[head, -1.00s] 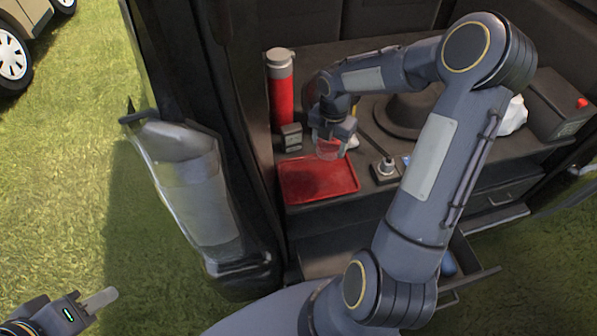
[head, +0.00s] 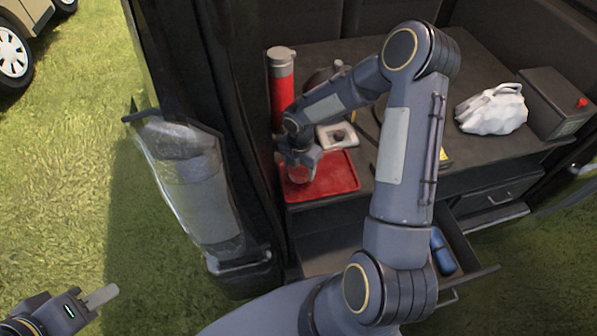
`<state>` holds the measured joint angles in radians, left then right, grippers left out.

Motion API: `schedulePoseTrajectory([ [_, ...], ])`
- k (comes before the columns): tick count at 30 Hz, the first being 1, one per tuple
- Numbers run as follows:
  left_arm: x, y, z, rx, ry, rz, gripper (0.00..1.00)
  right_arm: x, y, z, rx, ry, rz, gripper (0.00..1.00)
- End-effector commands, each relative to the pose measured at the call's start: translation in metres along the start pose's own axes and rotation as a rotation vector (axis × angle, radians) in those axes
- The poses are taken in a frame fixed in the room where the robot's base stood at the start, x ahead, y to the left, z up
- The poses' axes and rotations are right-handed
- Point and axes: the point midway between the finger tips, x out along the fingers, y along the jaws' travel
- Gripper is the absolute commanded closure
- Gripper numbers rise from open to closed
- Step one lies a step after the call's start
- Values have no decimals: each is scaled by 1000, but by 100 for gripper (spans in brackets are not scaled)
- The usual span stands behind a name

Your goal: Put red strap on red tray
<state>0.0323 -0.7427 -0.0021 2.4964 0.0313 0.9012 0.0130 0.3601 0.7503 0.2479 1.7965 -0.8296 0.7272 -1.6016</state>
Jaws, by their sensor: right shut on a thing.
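The red tray (head: 335,178) lies flat at the front left of the dark shelf in the vehicle. My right gripper (head: 300,176) is over the left part of the tray, shut on the red strap (head: 299,174). Only a small reddish part of the strap shows between the fingers, and I cannot tell whether it touches the tray. My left gripper (head: 101,297) is at the bottom left over the grass, far from the tray. Its fingers overlap in this view, so its opening is unclear.
A red bottle with a grey cap (head: 281,84) stands behind the tray. A pale square item (head: 337,136) sits behind the tray's right side. A white bag (head: 493,108) and a dark box (head: 555,103) are at the right. Below is an open drawer with a blue item (head: 442,252).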

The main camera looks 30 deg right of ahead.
Motion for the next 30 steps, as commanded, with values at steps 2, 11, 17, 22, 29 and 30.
schedulePoseTrajectory([
  [2, 0, 0, 0, 0, 0, 0, 64, 14, 0, 0, -1, 2, -2, 68],
  [11, -2, 1, -1, 0, 0, 0, 64, 25, 3, -3, 0, 0, 1, 68],
  [17, 1, 0, 1, 0, 0, 0, 64, 29, 3, -3, 0, 0, 1, 68],
  [22, 0, 0, 0, 0, 0, 0, 64, 27, 3, -3, 0, 0, 1, 31],
  [29, -4, 2, -2, 0, 0, 0, 64, 23, 3, -3, 0, 0, 1, 31],
  [30, -3, 1, -2, 0, 0, 0, 64, 21, 3, -2, 0, -1, 2, 31],
])
